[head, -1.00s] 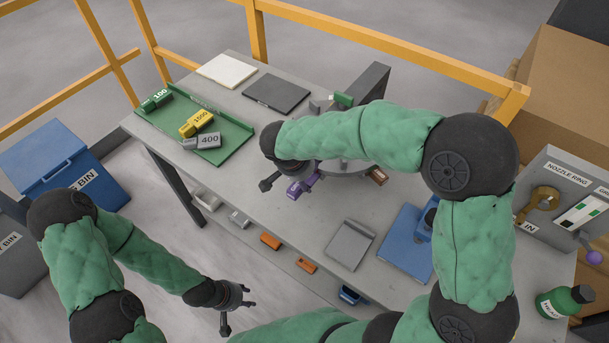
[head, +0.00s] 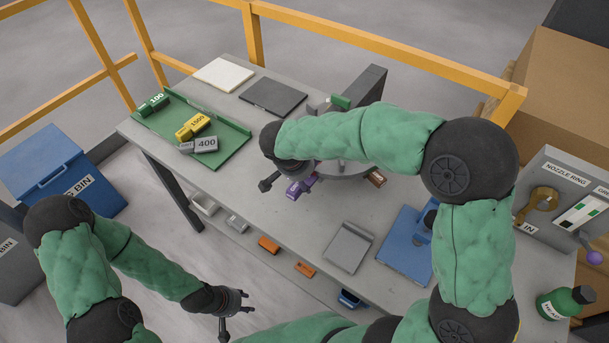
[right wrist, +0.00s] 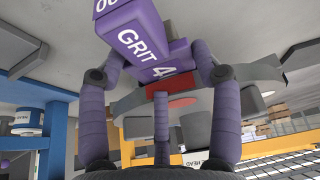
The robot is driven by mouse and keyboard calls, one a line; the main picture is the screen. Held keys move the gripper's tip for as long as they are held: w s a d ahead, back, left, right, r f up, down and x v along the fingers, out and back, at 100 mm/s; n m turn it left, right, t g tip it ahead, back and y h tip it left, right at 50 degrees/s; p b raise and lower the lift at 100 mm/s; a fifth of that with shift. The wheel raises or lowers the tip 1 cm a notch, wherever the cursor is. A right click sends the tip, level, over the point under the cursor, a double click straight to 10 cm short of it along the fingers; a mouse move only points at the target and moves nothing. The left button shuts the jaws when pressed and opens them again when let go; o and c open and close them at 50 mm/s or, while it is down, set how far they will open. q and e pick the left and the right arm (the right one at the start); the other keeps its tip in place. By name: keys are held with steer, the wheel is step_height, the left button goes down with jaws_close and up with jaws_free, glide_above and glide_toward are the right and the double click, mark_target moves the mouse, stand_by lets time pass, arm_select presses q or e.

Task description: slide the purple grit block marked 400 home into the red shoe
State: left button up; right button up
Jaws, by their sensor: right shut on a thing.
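My right gripper (head: 284,182) is shut on the purple grit block (head: 301,187) above the table's middle. A red patch, seemingly the red shoe (right wrist: 181,102), lies just beyond the block on a grey round part. I cannot tell whether block and shoe touch. In the head view my right arm hides the shoe. My left gripper (head: 240,312) is open and empty, off the table's front edge.
A green tray (head: 226,153) at the far left holds green, yellow and grey blocks. A grey machine (head: 365,90) stands behind my right arm. Yellow rails run behind.

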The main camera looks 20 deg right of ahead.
steer(key=shift+w+d, duration=0.3)
steer(key=shift+d, duration=0.1)
steer(key=o, duration=1.8)
steer(key=shift+s+f, duration=0.1)
steer(key=shift+a, duration=0.1)
steer(key=v, duration=1.2)
